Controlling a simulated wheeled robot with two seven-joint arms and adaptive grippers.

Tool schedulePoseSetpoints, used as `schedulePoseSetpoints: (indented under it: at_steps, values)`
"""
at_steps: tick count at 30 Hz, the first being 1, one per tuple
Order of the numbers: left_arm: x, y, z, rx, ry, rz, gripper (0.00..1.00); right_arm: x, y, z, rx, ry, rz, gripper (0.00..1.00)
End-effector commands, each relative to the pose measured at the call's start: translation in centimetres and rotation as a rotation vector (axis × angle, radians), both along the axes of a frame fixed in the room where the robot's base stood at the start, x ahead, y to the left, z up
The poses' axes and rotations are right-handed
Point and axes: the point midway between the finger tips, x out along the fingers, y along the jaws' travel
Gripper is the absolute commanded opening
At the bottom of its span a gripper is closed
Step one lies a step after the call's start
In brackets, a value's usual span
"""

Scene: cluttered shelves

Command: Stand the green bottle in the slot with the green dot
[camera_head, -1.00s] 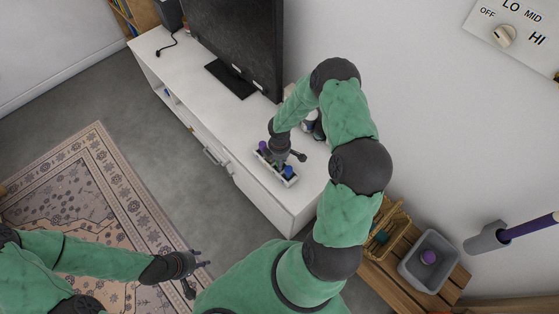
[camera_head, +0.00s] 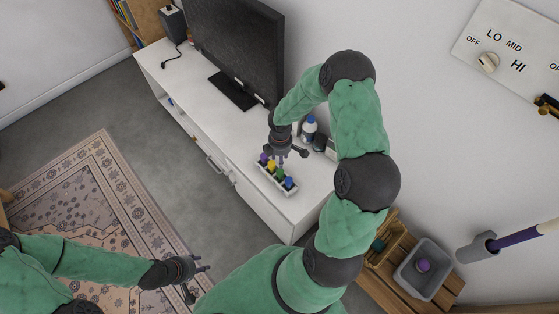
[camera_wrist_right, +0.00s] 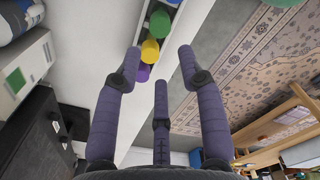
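A small white slotted tray (camera_head: 291,193) stands on the white cabinet. It holds a purple bottle (camera_head: 264,158), a yellow bottle (camera_head: 271,166), the green bottle (camera_head: 280,174) and a blue bottle (camera_head: 289,182) in a row. The right wrist view shows the green bottle (camera_wrist_right: 159,23) beside the yellow one (camera_wrist_right: 150,50). No green dot can be made out. My right gripper (camera_head: 292,153) is over the tray's back side, fingers spread and empty, apart from the green bottle. My left gripper (camera_head: 197,278) is open and empty, low above the floor.
A white bottle with a blue cap (camera_head: 309,127) and dark items stand behind the tray near the wall. A television (camera_head: 238,50) is to the left. A wooden bench at right bears a basket (camera_head: 385,250) and a grey bin (camera_head: 425,268).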

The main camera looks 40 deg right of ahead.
Motion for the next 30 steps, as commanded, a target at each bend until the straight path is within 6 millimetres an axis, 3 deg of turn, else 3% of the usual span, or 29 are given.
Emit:
schedulePoseSetpoints:
  at_steps: [5,8,11,14,18,21,25,30]
  values:
    - [0.0,0.0,0.2,0.000,0.000,0.000,0.40,-0.1,0.1,0.4,0.002,0.001,-0.001,0.40]
    - [0.0,0.0,0.1,0.000,0.000,0.000,0.40,-0.3,1.5,-0.2,0.029,0.002,-0.025,0.40]
    - [0.0,0.0,0.1,0.000,0.000,0.000,0.40,-0.9,5.3,-1.4,0.105,0.003,-0.114,0.40]
    - [0.0,0.0,0.1,0.000,0.000,0.000,0.40,-2.2,10.9,-3.0,0.211,0.019,-0.278,0.40]
    - [0.0,0.0,0.1,0.000,0.000,0.000,0.40,-5.2,18.3,-4.6,0.326,0.074,-0.577,0.40]
    - [0.0,0.0,0.1,0.000,0.000,0.000,0.40,-7.8,21.9,-5.3,0.359,0.120,-0.790,0.40]
    - [0.0,0.0,0.1,0.000,0.000,0.000,0.40,-10.8,24.5,-5.9,0.354,0.161,-1.015,0.40]
    - [0.0,0.0,0.1,0.000,0.000,0.000,0.40,-13.1,25.5,-6.1,0.327,0.180,-1.177,0.40]
